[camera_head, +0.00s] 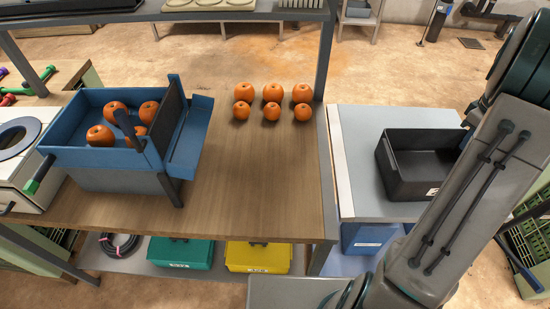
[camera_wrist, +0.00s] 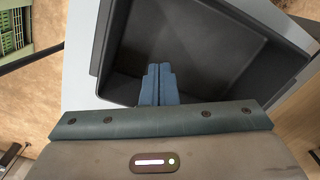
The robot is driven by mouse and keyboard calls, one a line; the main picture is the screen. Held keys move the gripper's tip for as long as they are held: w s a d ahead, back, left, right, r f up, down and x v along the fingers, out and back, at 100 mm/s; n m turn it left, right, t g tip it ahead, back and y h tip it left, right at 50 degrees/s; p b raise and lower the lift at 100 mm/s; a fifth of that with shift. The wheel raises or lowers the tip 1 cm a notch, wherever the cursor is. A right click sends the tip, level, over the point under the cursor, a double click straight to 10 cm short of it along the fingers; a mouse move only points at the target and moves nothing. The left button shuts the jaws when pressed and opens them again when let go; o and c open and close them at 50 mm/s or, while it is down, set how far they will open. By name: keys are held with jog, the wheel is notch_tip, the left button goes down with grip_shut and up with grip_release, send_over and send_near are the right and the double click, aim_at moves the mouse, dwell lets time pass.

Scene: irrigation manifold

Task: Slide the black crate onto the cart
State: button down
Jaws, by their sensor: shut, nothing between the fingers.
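The black crate (camera_head: 405,188) is empty and upright on a grey-topped stand (camera_head: 365,152), probably the cart, beside the wooden bench. In the wrist view the crate (camera_wrist: 212,45) fills most of the upper middle, with its open inside facing the camera. My gripper (camera_wrist: 159,69) shows there with its two blue fingers together and nothing between them. The fingertips overlap the crate's inside near its wall; I cannot tell whether they touch it. In the head view my arm passes in front of the crate's right side, and my fingers are not clearly visible.
The wooden bench (camera_head: 262,200) adjoins the stand's left side, with a pale strip (camera_head: 342,178) between them. Several oranges (camera_head: 272,92) sit at its back right. A blue sorting box (camera_head: 102,160) with oranges stands at left. The bench's middle is clear.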

notch_tip(320, 180, up, 4)
jog(key=p, duration=0.2)
jog(key=shift+r+p, duration=0.2)
jog(key=shift+p, duration=0.15)
jog(key=s+a+r+m+t, duration=0.1)
jog(key=s+a+r, duration=0.15)
jog(key=a, duration=0.65)
jog(key=s+a+r+m, duration=0.2)
jog(key=s+a, duration=0.2)
jog(key=a, duration=0.4)
jog(key=s+a+r+m+t, duration=0.1)
jog(key=s+a+r, duration=0.15)
jog(key=a, duration=0.65)
jog(key=s+a+f+m+t, duration=0.1)
jog(key=s+a+f+m, duration=0.1)
jog(key=s+a, duration=0.3)
jog(key=s, duration=0.2)
jog(key=shift+s+a, duration=0.3)
jog(key=shift+s, duration=0.05)
jog(key=shift+s+f, duration=0.1)
